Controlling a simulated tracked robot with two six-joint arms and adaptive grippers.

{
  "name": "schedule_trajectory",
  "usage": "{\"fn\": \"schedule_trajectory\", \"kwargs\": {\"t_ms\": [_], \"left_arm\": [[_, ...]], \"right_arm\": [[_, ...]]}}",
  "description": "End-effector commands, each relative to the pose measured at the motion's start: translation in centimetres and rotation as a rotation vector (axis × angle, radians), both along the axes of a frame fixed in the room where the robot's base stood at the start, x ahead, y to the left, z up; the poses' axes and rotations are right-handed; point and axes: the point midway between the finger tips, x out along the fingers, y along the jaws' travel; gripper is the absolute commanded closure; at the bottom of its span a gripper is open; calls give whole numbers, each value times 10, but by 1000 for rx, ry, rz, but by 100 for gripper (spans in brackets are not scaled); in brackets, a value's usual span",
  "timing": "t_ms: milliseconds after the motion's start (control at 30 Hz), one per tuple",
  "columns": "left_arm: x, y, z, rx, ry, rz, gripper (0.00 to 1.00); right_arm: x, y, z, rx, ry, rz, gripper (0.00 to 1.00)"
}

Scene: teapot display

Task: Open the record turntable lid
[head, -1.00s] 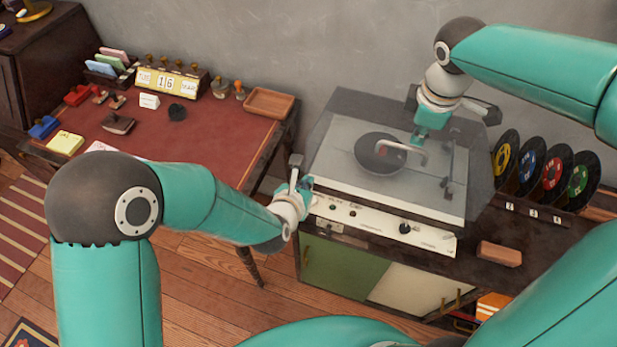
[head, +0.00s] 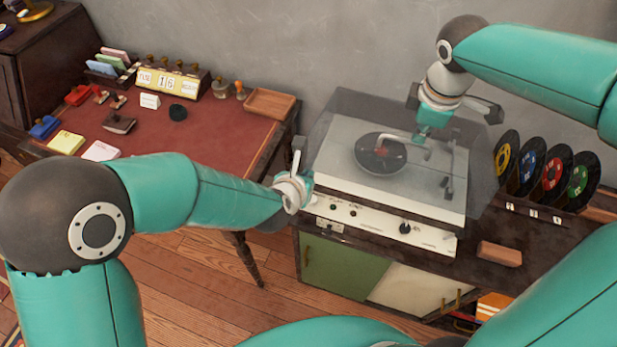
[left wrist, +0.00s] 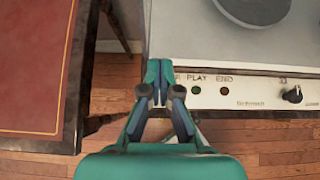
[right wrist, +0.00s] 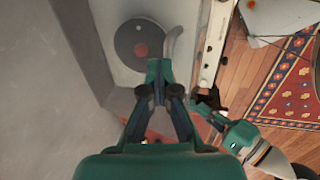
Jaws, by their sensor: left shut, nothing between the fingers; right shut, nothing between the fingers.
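The record turntable (head: 335,227) stands on the cabinet, its control strip facing front. Its clear smoky lid (head: 480,180) appears to be down over the deck. A black record (head: 372,160) with a red label and the tonearm (head: 449,170) show through it. My left gripper (head: 307,180) is shut and empty at the turntable's front left corner; in the left wrist view its fingertips (left wrist: 161,88) are beside the PLAY button. My right gripper (head: 424,137) is shut and empty above the back part of the lid; contact cannot be told. It also shows in the right wrist view (right wrist: 158,75).
Several records (head: 548,170) stand in a rack right of the turntable. A brown block (head: 499,253) lies on the cabinet top in front of them. A red-topped desk (head: 215,135) with a calendar and stationery stands to the left, with a gap before the cabinet.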

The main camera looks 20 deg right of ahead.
Motion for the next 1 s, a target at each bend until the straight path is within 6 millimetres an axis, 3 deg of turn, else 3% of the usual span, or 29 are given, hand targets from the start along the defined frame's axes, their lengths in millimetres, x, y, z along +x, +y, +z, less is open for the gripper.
{"fn": "schedule_trajectory", "kwargs": {"t_ms": [33,233,433,767,1000], "left_arm": [[5,-3,9,-10,-23,1,100],[5,-3,10,-12,-26,0,100],[4,-3,9,-10,-24,-1,100],[3,-2,5,-6,-14,0,100],[2,-2,4,-5,-11,-1,100]], "right_arm": [[-2,3,-6,6,17,3,100],[-3,3,-7,7,22,4,99],[-3,3,-7,6,19,3,66],[-2,2,-3,4,12,2,65],[-5,5,21,4,7,3,65]]}}
